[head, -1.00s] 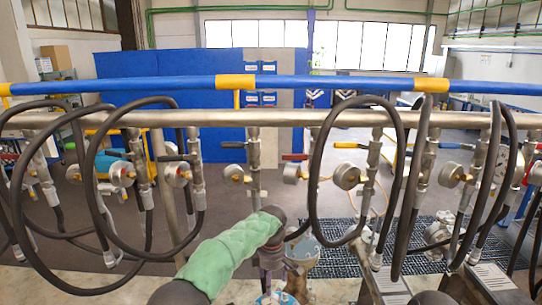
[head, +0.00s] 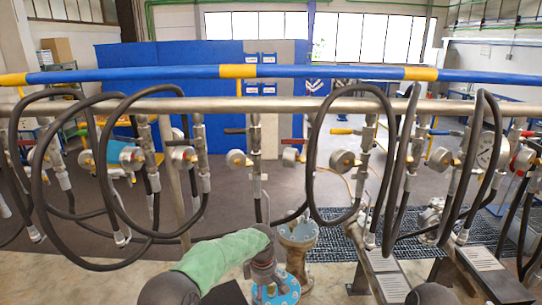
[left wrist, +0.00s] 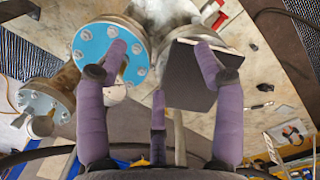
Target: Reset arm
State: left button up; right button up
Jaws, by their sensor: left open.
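My left arm, in a green sleeve, comes in at the bottom of the head view. My left gripper (head: 266,274) hangs at its end, over or close to a vessel with a blue flange (head: 278,294). In the left wrist view my left gripper (left wrist: 162,62) has its purple fingers spread wide, with nothing held between them. The blue flange (left wrist: 92,48) with its bolts lies behind the left finger. A dark square plate (left wrist: 188,76) lies behind the right finger. My right gripper is not in view.
A rack of black hoses (head: 318,160), gauges and valves hangs from a steel pipe (head: 290,105) across the head view. A blue and yellow rail (head: 330,72) runs above it. Another flanged vessel (head: 298,235) stands beside my left gripper. Sloped panels (head: 383,270) stand right.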

pick_arm(q)
jog(key=s+a+f+m+h, duration=0.1)
jog(key=s+a+f+m, duration=0.2)
jog(key=s+f, duration=0.5)
jog(key=s+a+f+m+h, duration=0.15)
jog(key=s+f, duration=0.25)
jog(key=f, duration=0.7)
jog(key=s+a+f+m, duration=0.2)
jog(key=s, duration=0.6)
jog(key=s+a+f+m, duration=0.2)
jog(key=s+f, duration=0.1)
jog(key=s, duration=0.5)
jog(key=s+a+f+m, duration=0.2)
jog(key=s, duration=0.6)
jog(key=w+a+f+b+x, duration=0.1)
jog(key=a+b+x, duration=0.2)
jog(key=b+x, duration=1.1)
jog(key=w+a+b+x, duration=0.1)
jog(key=a+b+x, duration=0.2)
jog(key=b+x, duration=1.1)
jog(key=f+b, duration=0.1)
jog(key=b, duration=0.2)
jog(key=shift+w+f+t+h, duration=0.2)
jog(key=shift+f+t+h, duration=0.1)
jog(key=shift+f+h, duration=0.05)
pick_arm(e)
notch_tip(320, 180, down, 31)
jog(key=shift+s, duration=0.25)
